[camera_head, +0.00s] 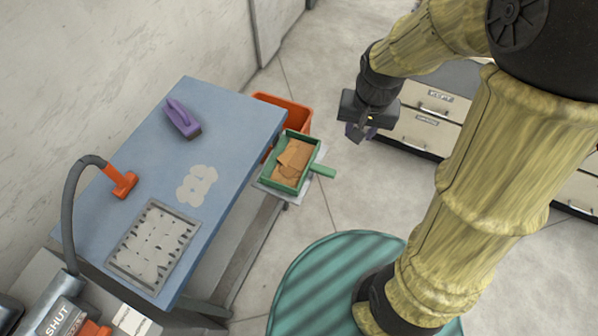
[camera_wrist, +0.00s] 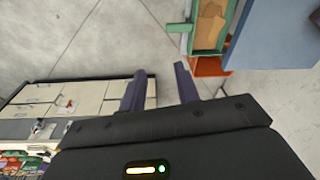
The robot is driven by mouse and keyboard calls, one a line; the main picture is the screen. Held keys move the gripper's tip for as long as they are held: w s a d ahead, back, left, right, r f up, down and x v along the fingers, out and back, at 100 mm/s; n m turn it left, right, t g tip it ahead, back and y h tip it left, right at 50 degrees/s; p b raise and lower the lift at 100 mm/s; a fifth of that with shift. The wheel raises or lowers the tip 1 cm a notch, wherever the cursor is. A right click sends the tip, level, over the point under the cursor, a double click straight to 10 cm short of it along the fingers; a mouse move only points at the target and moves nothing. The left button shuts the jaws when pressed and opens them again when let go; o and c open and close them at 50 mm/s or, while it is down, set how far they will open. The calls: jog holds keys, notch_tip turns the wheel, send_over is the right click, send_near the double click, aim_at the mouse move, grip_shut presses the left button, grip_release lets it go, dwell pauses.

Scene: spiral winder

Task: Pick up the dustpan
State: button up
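The green dustpan (camera_head: 291,162) holds brown, cardboard-like pieces (camera_head: 293,158) and sits on a pale support beside the blue table. Its short green handle (camera_head: 323,171) points right, toward my arm. The dustpan also shows at the top of the wrist view (camera_wrist: 222,30), with its handle (camera_wrist: 180,27) pointing left. My gripper (camera_head: 362,130) hangs in the air to the right of the dustpan and apart from it. In the wrist view its two purple fingers (camera_wrist: 160,88) are spread with nothing between them.
The blue table (camera_head: 235,125) carries a purple brush (camera_head: 183,118), a grate (camera_head: 154,246) and a hose with an orange nozzle (camera_head: 120,181). An orange bin (camera_head: 284,108) stands behind the dustpan. Drawers (camera_head: 425,128) stand behind my gripper. Open floor (camera_head: 335,190) lies between.

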jog(key=m+g+b, duration=0.2)
jog(key=b, duration=0.6)
send_over(306, 171)
notch_tip(306, 171, down, 12)
jog(key=shift+w+a+r, duration=0.1)
jog(key=shift+a+r, duration=0.1)
jog(key=shift+r, duration=0.05)
notch_tip(306, 171, down, 12)
jog(key=shift+f, duration=0.1)
jog(key=shift+d+f+p, duration=0.15)
jog(key=shift+f+p, duration=0.25)
jog(key=shift+f, duration=2.2)
jog(key=shift+c, duration=0.4)
